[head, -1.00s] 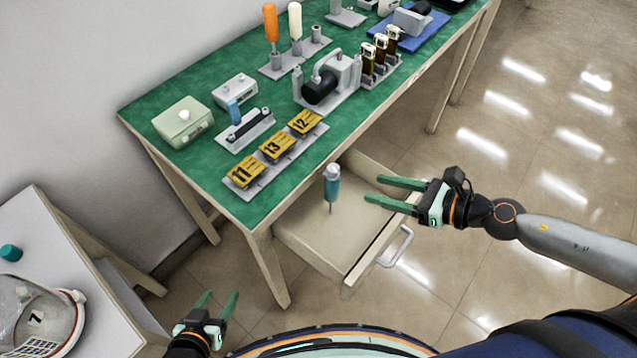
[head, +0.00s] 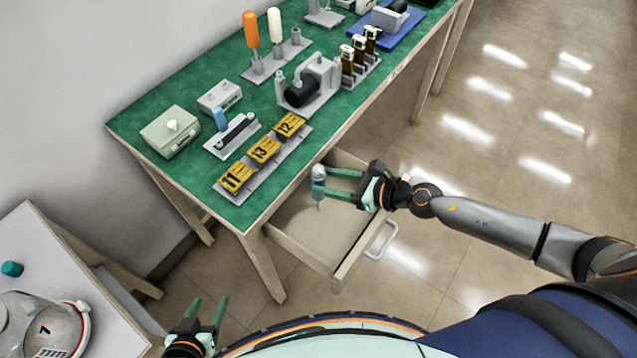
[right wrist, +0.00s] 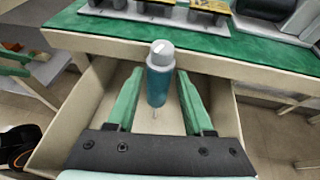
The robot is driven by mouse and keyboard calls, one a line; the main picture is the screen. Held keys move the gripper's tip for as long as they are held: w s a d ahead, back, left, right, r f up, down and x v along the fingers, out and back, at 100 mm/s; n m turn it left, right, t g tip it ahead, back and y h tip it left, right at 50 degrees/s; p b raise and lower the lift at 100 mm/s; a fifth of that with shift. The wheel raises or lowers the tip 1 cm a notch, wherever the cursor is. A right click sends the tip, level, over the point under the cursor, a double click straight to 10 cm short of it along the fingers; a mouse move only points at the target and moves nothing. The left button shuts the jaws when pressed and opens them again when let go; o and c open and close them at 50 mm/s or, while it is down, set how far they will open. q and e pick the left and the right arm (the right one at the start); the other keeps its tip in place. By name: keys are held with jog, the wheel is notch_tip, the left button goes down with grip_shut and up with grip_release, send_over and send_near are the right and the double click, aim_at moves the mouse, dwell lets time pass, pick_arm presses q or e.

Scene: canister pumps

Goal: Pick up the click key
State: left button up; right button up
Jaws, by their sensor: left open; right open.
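The click key (head: 318,184) has a grey cap, a teal handle and a thin shaft pointing down. It stands upright in the open drawer (head: 304,232) under the green table. In the right wrist view the click key (right wrist: 160,76) is between the two green fingers of my right gripper (right wrist: 158,92), with its cap nearer the table edge. My right gripper (head: 344,186) is open around the handle, and I see a gap at the fingers. My left gripper (head: 205,315) is open and empty at the lower left, away from the drawer.
The green table (head: 160,100) holds a rack of yellow numbered blocks (head: 262,150), a pump (head: 306,86) and a green box (head: 170,131). The drawer walls and its handle (head: 381,243) are close to my right gripper. A side table (head: 50,240) stands left.

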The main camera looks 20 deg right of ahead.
aim_at(319, 180)
jog(key=shift+x, duration=1.5)
jog(key=shift+c, duration=0.3)
grip_shut()
